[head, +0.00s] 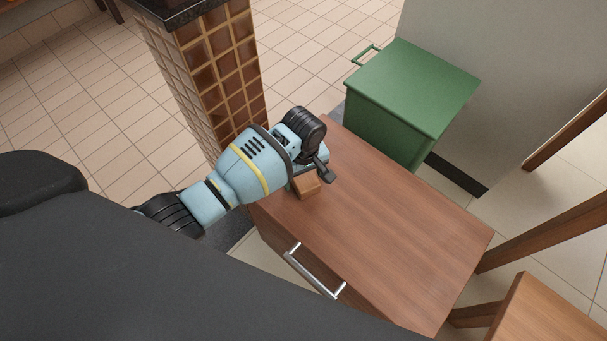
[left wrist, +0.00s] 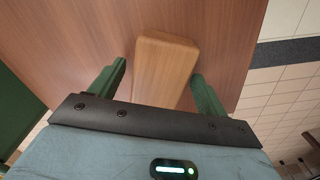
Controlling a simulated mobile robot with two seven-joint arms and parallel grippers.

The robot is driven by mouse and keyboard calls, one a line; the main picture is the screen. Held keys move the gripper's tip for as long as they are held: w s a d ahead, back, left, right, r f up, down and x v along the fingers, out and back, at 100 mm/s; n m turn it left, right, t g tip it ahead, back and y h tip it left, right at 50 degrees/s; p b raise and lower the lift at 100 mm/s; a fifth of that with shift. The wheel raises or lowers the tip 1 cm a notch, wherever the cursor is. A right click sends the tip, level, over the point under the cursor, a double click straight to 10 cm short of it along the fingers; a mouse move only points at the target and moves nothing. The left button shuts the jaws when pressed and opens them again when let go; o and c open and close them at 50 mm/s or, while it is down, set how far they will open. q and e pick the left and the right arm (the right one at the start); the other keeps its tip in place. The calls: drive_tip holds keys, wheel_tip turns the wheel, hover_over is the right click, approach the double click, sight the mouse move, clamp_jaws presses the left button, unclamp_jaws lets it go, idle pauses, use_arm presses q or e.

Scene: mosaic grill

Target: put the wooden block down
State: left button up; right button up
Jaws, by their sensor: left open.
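The wooden block (head: 307,187) is a light brown block on the left part of the brown wooden cabinet top (head: 390,230). In the left wrist view the block (left wrist: 165,70) lies between the two green fingers and appears to rest on the wood surface. My left gripper (head: 318,178) is at the block, and its near parts hide some of it in the head view. In the left wrist view my left gripper (left wrist: 160,88) is open, with a gap on each side of the block. My right gripper is not in view.
A green cabinet (head: 415,85) stands behind the wooden one, by a grey wall. A tiled pillar (head: 225,70) rises just behind my left arm. A silver handle (head: 313,273) is on the wooden cabinet's front. The right part of the top is clear.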

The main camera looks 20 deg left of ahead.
sight(304, 176)
use_arm(q)
wheel_tip(304, 176, up, 12)
drive_tip(key=p, duration=0.4)
idle(0.3)
drive_tip(key=s+f+m, duration=0.1)
drive_tip(key=s+f, duration=0.1)
drive_tip(key=s+d+f+m+t+h, duration=0.1)
drive_tip(key=s+f, duration=0.2)
drive_tip(key=s+f+t, duration=0.1)
drive_tip(key=s+f, duration=0.1)
drive_tip(key=f, duration=0.1)
drive_tip(key=shift+s+d+f+m+h, duration=0.15)
drive_tip(key=shift+s+d+m+h, duration=0.25)
drive_tip(key=s+f, duration=0.1)
drive_tip(key=s, duration=0.1)
drive_tip(key=s+f+m+t, duration=0.1)
drive_tip(key=s, duration=0.2)
drive_tip(key=s+m, duration=0.1)
drive_tip(key=s, duration=0.1)
drive_tip(key=shift+s+f+t+h, duration=0.2)
drive_tip(key=shift+f+t+h, duration=0.2)
drive_tip(key=s+a+m+t, duration=0.1)
drive_tip(key=s+a+m, duration=0.2)
drive_tip(key=s, duration=1)
drive_tip(key=s+a+m+t, duration=0.1)
drive_tip(key=s+a+m, duration=0.1)
drive_tip(key=s, duration=1.1)
drive_tip(key=shift+s+a+f+m+t+y, duration=0.3)
drive_tip(key=shift+s+a+m, duration=0.1)
drive_tip(key=shift+m, duration=0.5)
